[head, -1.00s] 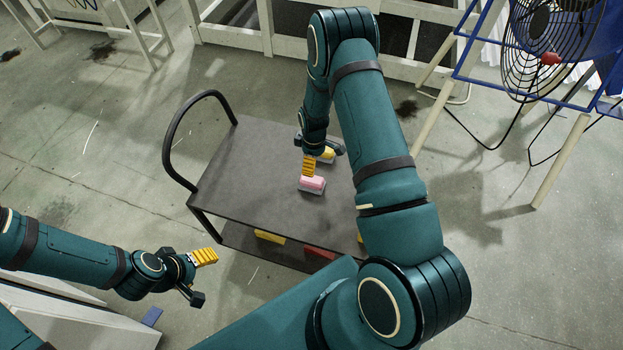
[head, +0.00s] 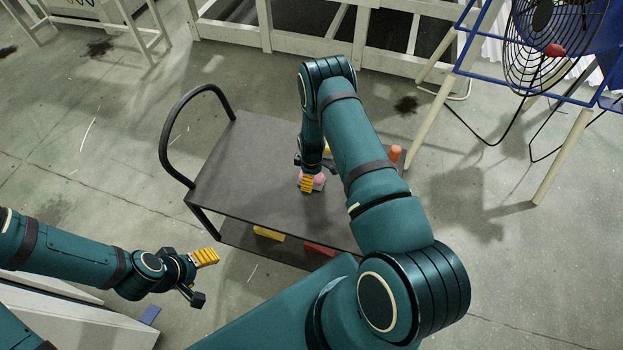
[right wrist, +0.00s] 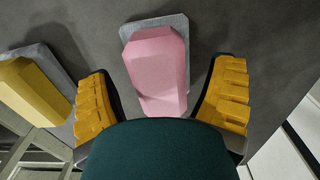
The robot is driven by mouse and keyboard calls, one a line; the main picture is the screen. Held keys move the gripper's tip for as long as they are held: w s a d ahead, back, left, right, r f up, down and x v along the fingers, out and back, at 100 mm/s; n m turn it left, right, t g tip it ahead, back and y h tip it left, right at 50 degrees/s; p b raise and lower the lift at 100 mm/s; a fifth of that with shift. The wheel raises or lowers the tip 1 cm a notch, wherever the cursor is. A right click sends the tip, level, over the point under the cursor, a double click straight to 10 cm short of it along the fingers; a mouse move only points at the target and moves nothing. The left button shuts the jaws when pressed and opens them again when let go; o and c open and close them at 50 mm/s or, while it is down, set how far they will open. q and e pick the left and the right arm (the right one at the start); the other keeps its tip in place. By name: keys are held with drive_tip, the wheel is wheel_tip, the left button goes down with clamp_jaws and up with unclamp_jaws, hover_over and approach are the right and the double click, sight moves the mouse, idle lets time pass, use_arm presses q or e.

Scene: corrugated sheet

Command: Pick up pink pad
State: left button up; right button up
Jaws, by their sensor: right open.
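The pink pad (right wrist: 157,65) lies on a grey backing on the cart's top shelf. In the head view the pink pad (head: 318,180) shows partly behind my right gripper (head: 311,180). In the right wrist view my right gripper (right wrist: 162,97) is open, with one yellow-ridged finger on each side of the pad; I cannot tell whether either touches it. My left gripper (head: 202,277) is apart from the cart at the lower left, its fingers spread and nothing between them.
A yellow pad (right wrist: 38,95) on a grey backing lies left of the pink one in the wrist view. The dark cart (head: 235,180) has a curved handle. An orange object (head: 395,154) stands at its right end. A caged fan (head: 555,50) stands at the upper right.

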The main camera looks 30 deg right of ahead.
drive_tip(key=shift+f, duration=0.3)
drive_tip(key=c, duration=1.3)
drive_tip(key=shift+r, duration=0.15)
wheel_tip(320, 180, up, 10)
drive_tip(key=shift+f+p, duration=0.1)
drive_tip(key=shift+p, duration=0.65)
drive_tip(key=o, duration=0.5)
drive_tip(key=c, duration=0.4)
drive_tip(key=shift+a, duration=0.15)
drive_tip(key=shift+c, duration=0.2)
